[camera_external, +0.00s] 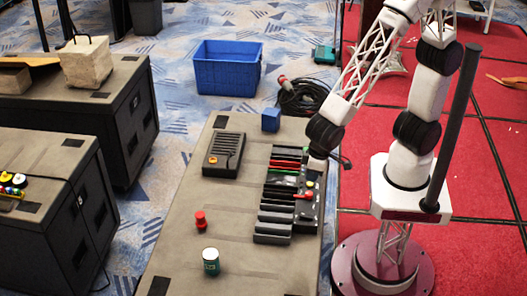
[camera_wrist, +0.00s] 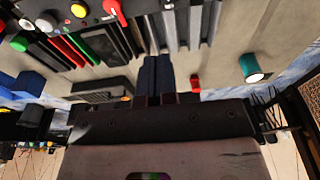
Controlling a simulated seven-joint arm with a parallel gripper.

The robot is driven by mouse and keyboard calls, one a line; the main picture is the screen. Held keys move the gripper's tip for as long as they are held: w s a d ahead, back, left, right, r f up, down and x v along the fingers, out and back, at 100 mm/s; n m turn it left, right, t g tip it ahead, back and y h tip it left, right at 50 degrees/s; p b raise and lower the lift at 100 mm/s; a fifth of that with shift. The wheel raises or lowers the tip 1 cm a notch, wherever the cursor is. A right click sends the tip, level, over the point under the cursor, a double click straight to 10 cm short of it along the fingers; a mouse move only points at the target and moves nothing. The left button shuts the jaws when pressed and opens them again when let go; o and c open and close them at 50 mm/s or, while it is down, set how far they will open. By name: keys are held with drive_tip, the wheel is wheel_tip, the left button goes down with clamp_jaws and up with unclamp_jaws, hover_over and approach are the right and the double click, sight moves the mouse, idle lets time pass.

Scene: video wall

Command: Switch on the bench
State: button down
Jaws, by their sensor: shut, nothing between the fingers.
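The bench (camera_external: 180,245) is a long grey table with a dark panel unit (camera_external: 308,205) at its right edge. In the wrist view the panel (camera_wrist: 60,15) carries white, yellow and green round buttons and a red lever-like part (camera_wrist: 115,12). Beside it is a row of dark slots, with red and green ones (camera_external: 285,165). My gripper (camera_external: 317,165) is over the far end of the panel unit. In the wrist view its dark fingers (camera_wrist: 158,75) are together and empty. The arm's end hides part of the panel's far end, and I cannot tell whether it touches.
A black box with an orange button (camera_external: 223,155), a blue cube (camera_external: 270,120), a red knob-like piece (camera_external: 200,221) and a green can (camera_external: 211,262) stand on the bench. A blue crate (camera_external: 227,70) and coiled cable (camera_external: 303,98) lie beyond. The bench's near middle is mostly clear.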

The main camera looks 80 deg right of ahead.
sight(302, 214)
drive_tip(key=shift+s+a+f, duration=0.3)
drive_tip(key=shift+a+f, duration=0.2)
drive_tip(key=shift+a, duration=0.3)
drive_tip(key=shift+f, duration=0.1)
drive_tip(key=shift+w+f, duration=0.4)
drive_tip(key=shift+f, duration=1.85)
drive_tip(key=shift+w+f, duration=0.35)
drive_tip(key=shift+f, duration=1.95)
drive_tip(key=shift+w+f, duration=0.4)
drive_tip(key=shift+f, duration=1.85)
